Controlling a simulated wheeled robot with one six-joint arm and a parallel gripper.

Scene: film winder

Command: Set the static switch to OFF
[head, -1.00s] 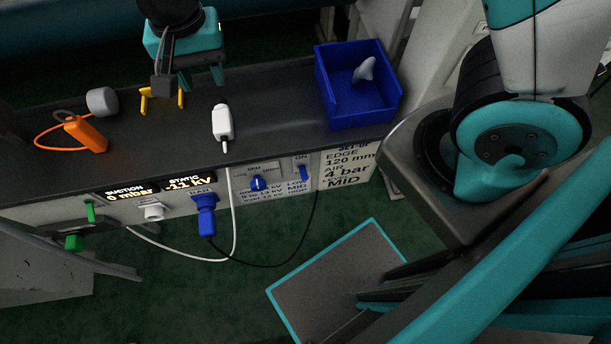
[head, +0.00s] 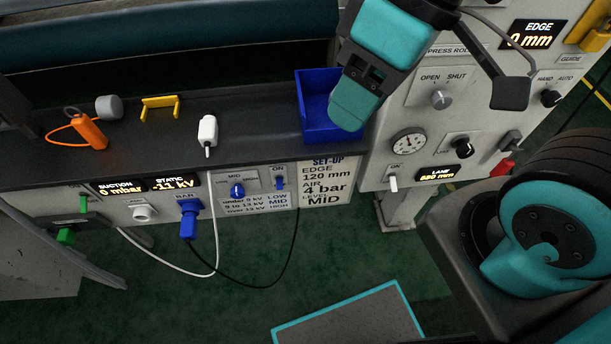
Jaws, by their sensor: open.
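The static panel has a display (head: 173,183) reading -11 kV. Below and right of it are a blue knob (head: 237,190) beside the level labels and a small blue toggle switch (head: 279,183) under the word ON. Whether its lever is tilted up or down is too small to tell. A blue plug (head: 188,219) sits in the socket marked BAR. My gripper (head: 352,108) is at upper centre, over the right part of the blue bin, up and right of the toggle and apart from it. It is open; its fingertips are not clearly seen and it holds nothing visible.
The dark shelf (head: 250,145) carries an orange tool (head: 88,131), a grey cylinder (head: 108,107), a yellow handle (head: 160,107), a white device (head: 207,131) and a blue bin (head: 313,105). A grey control panel (head: 400,115) stands at right. Cables hang below the shelf front.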

